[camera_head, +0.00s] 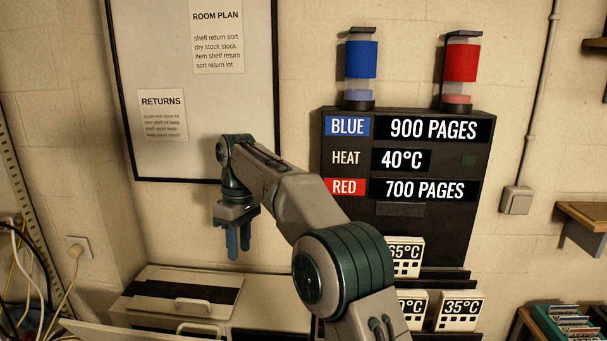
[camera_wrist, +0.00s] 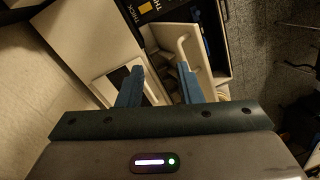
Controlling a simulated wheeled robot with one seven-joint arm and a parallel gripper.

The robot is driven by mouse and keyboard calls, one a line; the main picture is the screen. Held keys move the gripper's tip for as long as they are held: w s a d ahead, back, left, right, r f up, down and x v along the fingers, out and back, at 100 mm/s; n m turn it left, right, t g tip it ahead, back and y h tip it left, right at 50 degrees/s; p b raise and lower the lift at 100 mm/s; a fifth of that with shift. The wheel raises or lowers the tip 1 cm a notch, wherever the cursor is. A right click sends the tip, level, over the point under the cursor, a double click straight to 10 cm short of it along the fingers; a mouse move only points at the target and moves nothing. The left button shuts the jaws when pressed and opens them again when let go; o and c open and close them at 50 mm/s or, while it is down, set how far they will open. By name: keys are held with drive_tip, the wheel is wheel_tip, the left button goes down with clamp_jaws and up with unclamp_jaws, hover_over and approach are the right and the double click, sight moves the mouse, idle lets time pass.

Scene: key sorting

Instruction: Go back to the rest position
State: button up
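My gripper (camera_head: 239,248) hangs in the air with its blue fingers pointing down, in front of the wall and above the pale cabinet at the lower left. In the wrist view my gripper (camera_wrist: 160,70) has its two fingers apart, with nothing held between them. Beyond the fingers, lower down, are a pale handle (camera_wrist: 181,47) and an open compartment with dark contents. My arm reaches up from the bottom of the head view and bends to the left.
A dark panel (camera_head: 440,235) reads blue 900 pages, heat 40°C, red 700 pages. A blue-banded cylinder (camera_head: 361,60) and a red-banded one (camera_head: 461,62) stand on top. White temperature cards (camera_head: 459,311) sit below, partly behind my arm. A framed board (camera_head: 150,55) hangs left.

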drive_tip(key=s+d+m+t+b, duration=0.15)
drive_tip(key=s+d+m, duration=0.35)
drive_tip(key=d, duration=0.5)
drive_tip(key=s+d+m+t+b, duration=0.1)
drive_tip(key=s+d+m+t, duration=0.1)
drive_tip(key=s+d, duration=0.7)
drive_tip(key=s+d+f+m+t+b, duration=0.1)
drive_tip(key=s+d+f+m, duration=0.2)
drive_tip(key=s+d+f, duration=0.2)
drive_tip(key=s+d+f+m+b, duration=0.1)
drive_tip(key=s+d+f+m, duration=0.2)
drive_tip(key=s, duration=0.6)
wheel_tip(320, 180, down, 3)
drive_tip(key=d, duration=0.2)
drive_tip(key=shift+s+d+t, duration=0.2)
drive_tip(key=shift+d+t, duration=0.1)
drive_tip(key=shift+t, duration=0.05)
